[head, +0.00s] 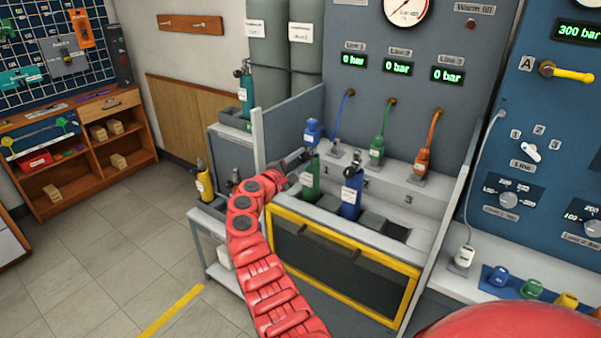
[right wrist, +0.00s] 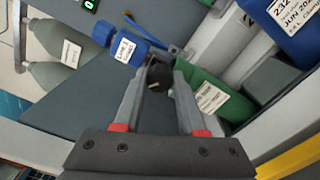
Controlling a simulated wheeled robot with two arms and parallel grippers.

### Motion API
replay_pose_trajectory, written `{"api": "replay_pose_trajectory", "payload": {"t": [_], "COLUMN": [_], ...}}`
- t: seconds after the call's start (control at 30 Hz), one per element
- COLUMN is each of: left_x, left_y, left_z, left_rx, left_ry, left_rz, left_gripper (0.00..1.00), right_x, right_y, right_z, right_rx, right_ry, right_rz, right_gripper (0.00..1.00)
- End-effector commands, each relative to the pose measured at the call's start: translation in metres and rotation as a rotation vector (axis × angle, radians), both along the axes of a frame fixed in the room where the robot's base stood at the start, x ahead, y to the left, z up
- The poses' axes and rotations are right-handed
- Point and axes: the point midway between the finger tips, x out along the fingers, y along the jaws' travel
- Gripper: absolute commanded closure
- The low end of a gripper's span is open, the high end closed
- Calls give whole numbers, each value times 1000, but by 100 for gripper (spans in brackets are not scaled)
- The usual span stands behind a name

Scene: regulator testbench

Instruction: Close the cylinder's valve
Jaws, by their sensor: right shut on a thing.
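The green cylinder (head: 310,180) stands in the bench's trough, with its valve at the top beside my right gripper (head: 303,158). In the right wrist view the fingers of my right gripper (right wrist: 160,72) are shut on a black valve knob (right wrist: 157,85). The green cylinder's labelled body (right wrist: 212,98) lies just right of the fingers there. A blue regulator connector (right wrist: 126,48) is close to the fingertips on the left; it also shows in the head view (head: 313,132). The rest of the valve is mostly hidden by the fingers. My left gripper is not in view.
A blue cylinder (head: 352,192) stands right of the green one. Three line displays read 0 bar (head: 398,69). A cart with a yellow cylinder (head: 204,184) is on the left; the floor there is clear.

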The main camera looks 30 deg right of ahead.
Motion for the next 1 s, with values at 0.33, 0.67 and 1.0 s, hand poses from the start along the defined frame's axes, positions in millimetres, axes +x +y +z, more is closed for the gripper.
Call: {"api": "replay_pose_trajectory", "payload": {"t": [0.33, 0.67, 1.0], "left_x": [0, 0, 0], "left_y": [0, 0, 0], "left_z": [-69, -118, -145], "left_rx": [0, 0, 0], "left_ry": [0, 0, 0], "left_rz": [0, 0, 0], "left_gripper": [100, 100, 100], "right_x": [0, -1, 0], "right_y": [0, 0, 0], "right_z": [-10, -9, -5], "right_rx": [127, 240, 321], "right_ry": [-305, -576, -768], "right_rz": [0, -2, -2], "right_gripper": [100, 100, 100]}}
